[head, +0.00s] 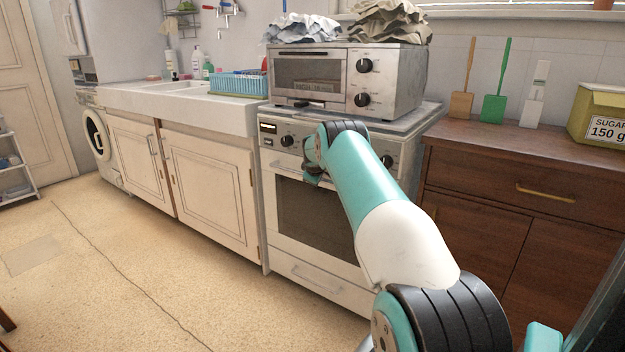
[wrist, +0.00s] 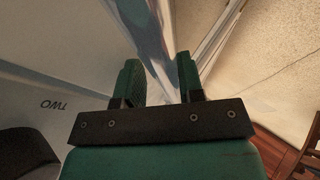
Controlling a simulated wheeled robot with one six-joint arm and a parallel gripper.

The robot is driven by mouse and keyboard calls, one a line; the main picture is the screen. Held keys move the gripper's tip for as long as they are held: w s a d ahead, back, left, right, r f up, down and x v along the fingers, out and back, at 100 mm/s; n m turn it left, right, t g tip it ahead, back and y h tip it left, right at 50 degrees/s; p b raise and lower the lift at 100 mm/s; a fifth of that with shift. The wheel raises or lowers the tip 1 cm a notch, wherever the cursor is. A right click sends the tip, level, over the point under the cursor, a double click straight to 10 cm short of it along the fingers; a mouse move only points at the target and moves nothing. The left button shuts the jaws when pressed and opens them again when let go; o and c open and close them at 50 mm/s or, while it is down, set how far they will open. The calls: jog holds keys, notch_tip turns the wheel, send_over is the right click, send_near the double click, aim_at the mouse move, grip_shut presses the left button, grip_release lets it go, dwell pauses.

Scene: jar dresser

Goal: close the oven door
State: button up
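The white oven (head: 318,285) stands between the sink cabinet and the brown dresser. Its door (head: 315,215), with a dark glass window, looks upright and about flush with the front; my arm hides its right part, and I cannot tell if a small gap is left. My gripper (head: 312,178) is at the upper part of the door, near its handle, partly hidden by my arm. In the wrist view my gripper's two green fingers (wrist: 161,78) are apart, with a shiny pale surface beyond and between them. I cannot tell if they touch it.
A toaster oven (head: 345,80) with crumpled bags on it stands on top of the oven. The sink cabinet (head: 210,180) is at the left, the brown dresser (head: 510,190) at the right. The floor (head: 110,270) at the front left is clear.

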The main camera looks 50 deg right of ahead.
jog(key=shift+o, duration=0.8)
jog(key=shift+s+d, duration=0.25)
jog(key=shift+r, duration=0.1)
jog(key=shift+s+a+r, duration=0.1)
jog(key=shift+a+r, duration=0.05)
jog(key=p+v, duration=0.2)
jog(key=v, duration=1.5)
jog(key=shift+w+a, duration=0.3)
jog(key=shift+a, duration=0.05)
